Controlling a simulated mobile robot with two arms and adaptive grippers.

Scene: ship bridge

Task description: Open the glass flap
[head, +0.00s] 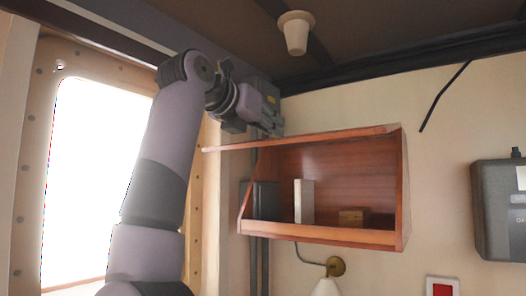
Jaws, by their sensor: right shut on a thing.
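The wooden wall cabinet (330,238) hangs right of centre, with its front open to view. Its glass flap (310,138) is raised at the top and seen nearly edge-on as a thin wooden strip, reaching left past the cabinet's side. The glass itself cannot be made out. My right gripper (270,128) is at the flap's upper side, left of the cabinet's middle, shut on the flap. Its fingertips are small and partly hidden. My left gripper is out of view.
Inside the cabinet are dark books (265,200), a pale upright book (304,201) and a small wooden block (352,217). A wall lamp (327,286) is below. A grey box (498,212) is at right, a ceiling lamp (296,33) above, a bright window (90,170) at left.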

